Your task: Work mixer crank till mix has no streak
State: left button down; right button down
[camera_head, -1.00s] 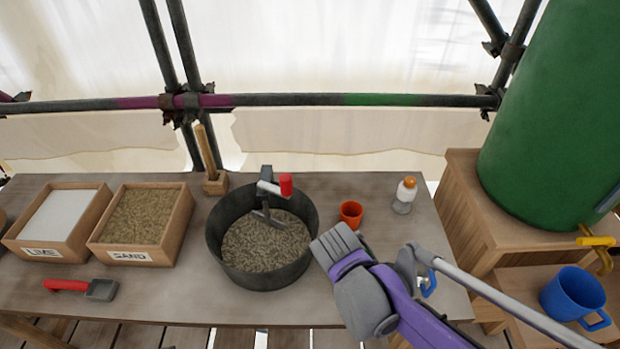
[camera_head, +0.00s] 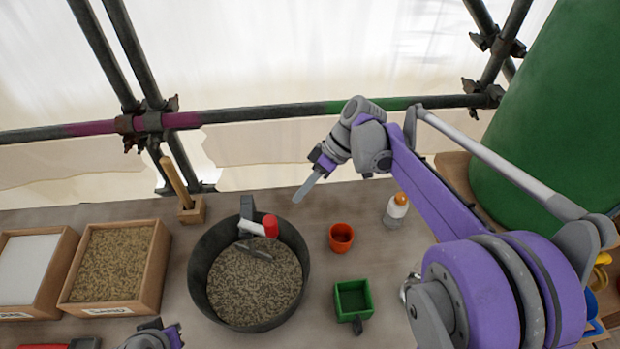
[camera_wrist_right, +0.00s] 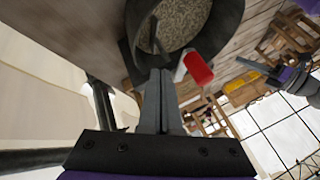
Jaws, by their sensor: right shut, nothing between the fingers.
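The mixer is a dark round tub (camera_head: 197,290) holding a grey-brown mix (camera_head: 255,285) with light and dark flecks all over. A crank with a red grip (camera_head: 270,226) stands over its back rim; the red grip also shows in the right wrist view (camera_wrist_right: 198,68). My right gripper (camera_head: 298,198) is shut and empty. It points down beyond the tub's back right rim, apart from the red grip. My left gripper shows only partly at the bottom edge of the head view (camera_head: 155,337); its fingers cannot be made out.
An orange cup (camera_head: 341,237), a green box-shaped scoop (camera_head: 352,298) and an orange-capped bottle (camera_head: 396,209) stand right of the tub. The sand box (camera_head: 158,265) and a white-filled lime box (camera_head: 58,285) are left. Scaffold poles (camera_head: 240,114) run behind the table.

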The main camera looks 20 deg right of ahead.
jog(key=s+a+f, duration=0.2)
jog(key=a+f, duration=0.1)
jog(key=a, duration=0.2)
jog(key=shift+a, duration=0.15)
jog(key=shift+s+a, duration=0.1)
jog(key=shift+s, duration=0.1)
